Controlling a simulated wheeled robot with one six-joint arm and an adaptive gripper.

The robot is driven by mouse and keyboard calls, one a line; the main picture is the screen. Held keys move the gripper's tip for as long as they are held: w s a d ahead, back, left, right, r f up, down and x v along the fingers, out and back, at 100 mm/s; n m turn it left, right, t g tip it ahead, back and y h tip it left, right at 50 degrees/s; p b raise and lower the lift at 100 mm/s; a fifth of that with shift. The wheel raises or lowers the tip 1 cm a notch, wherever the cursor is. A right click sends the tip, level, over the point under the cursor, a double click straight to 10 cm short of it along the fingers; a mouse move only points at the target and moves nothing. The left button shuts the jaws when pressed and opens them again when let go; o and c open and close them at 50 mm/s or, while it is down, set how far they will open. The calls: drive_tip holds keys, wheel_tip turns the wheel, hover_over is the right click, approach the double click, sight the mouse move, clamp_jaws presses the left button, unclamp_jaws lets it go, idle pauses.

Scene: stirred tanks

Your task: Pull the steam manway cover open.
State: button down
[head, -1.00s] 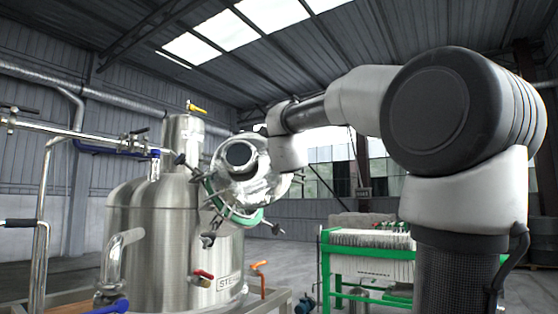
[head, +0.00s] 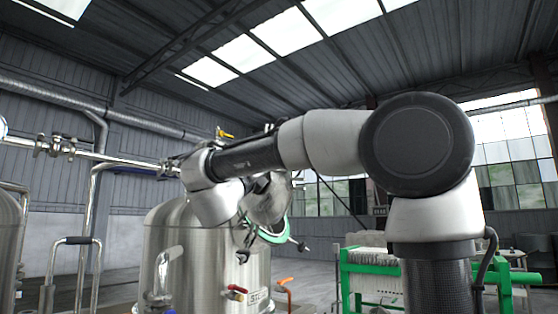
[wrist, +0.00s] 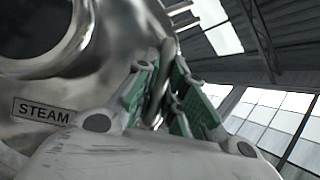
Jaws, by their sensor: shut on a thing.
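The steam manway cover (wrist: 115,45) is shiny curved metal with a dark round sight glass and a STEAM label (wrist: 42,111), seen close in the wrist view. In the head view the cover (head: 268,202) is partly hidden behind my wrist, with a green ring (head: 285,226) and clamp bolts at its edge. It sits on the steel tank (head: 200,250); how far it stands from its seat I cannot tell. My gripper (wrist: 162,88) has its green-padded fingers shut around the cover's metal handle (wrist: 157,97). The gripper's fingers are hidden in the head view.
Pipes with valves (head: 55,146) run to the left of the tank. Red- and orange-handled valves (head: 237,290) are low on its front. A green-framed filter press (head: 385,262) stands at the right. Open floor lies beyond, between tank and press.

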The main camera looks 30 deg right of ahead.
drive_tip(key=shift+a+f, duration=0.2)
drive_tip(key=shift+a, duration=0.55)
drive_tip(key=shift+a+f, duration=0.15)
drive_tip(key=shift+a, duration=0.55)
drive_tip(key=c, duration=1.8)
unclamp_jaws()
drive_tip(key=shift+o, duration=0.2)
drive_tip(key=shift+s, duration=0.1)
drive_tip(key=v, duration=1.2)
